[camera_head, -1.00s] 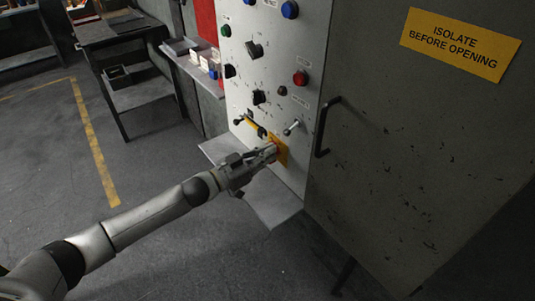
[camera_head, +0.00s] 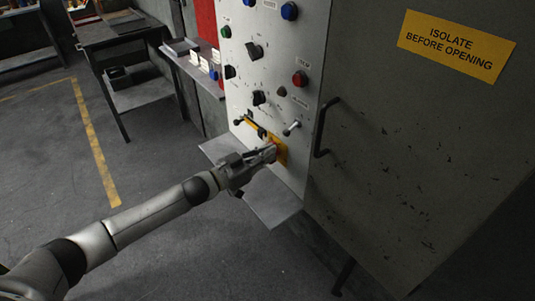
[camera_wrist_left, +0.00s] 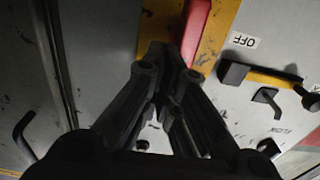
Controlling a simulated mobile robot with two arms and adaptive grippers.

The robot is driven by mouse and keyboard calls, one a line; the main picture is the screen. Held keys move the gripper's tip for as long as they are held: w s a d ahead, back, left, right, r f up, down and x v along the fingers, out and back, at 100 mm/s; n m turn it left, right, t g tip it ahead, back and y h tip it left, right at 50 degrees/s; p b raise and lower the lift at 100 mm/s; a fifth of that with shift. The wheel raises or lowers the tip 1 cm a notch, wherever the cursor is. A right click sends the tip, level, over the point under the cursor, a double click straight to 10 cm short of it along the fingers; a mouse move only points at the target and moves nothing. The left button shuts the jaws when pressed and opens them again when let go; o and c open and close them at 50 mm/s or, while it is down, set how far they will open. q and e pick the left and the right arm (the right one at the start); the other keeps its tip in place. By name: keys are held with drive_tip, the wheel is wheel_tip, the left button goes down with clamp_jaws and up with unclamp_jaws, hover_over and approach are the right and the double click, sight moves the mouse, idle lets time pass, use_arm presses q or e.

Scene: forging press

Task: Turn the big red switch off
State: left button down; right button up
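The big red switch has a red lever (camera_wrist_left: 195,35) on a yellow plate (camera_wrist_left: 216,30) in the left wrist view. In the head view the yellow plate (camera_head: 282,153) sits low on the grey panel, mostly behind my left gripper (camera_head: 268,155). In the left wrist view the fingertips of my left gripper (camera_wrist_left: 166,68) are drawn together beside the lever's near end and overlap it. I cannot tell whether they touch it. No lever shows clamped between them. An OFF label (camera_wrist_left: 244,40) lies right of the plate. My right gripper is not in view.
The grey panel (camera_head: 270,75) carries several knobs and buttons, including a red button (camera_head: 299,78). A small lever (camera_head: 291,128) is just above the plate. A shelf (camera_head: 273,205) juts out below. A cabinet door with a black handle (camera_head: 322,128) stands at right.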

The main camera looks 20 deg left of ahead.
use_arm(q)
drive_tip(key=shift+w+a+r, duration=0.2)
drive_tip(key=shift+w+a, duration=0.25)
drive_tip(key=shift+a, duration=0.3)
idle(0.8)
drive_tip(key=shift+a, duration=0.1)
idle(0.3)
drive_tip(key=a+f+p+v, duration=0.1)
drive_tip(key=p+v, duration=0.2)
drive_tip(key=v, duration=0.5)
drive_tip(key=shift+w+f, duration=0.2)
drive_tip(key=shift+w, duration=0.1)
idle(0.7)
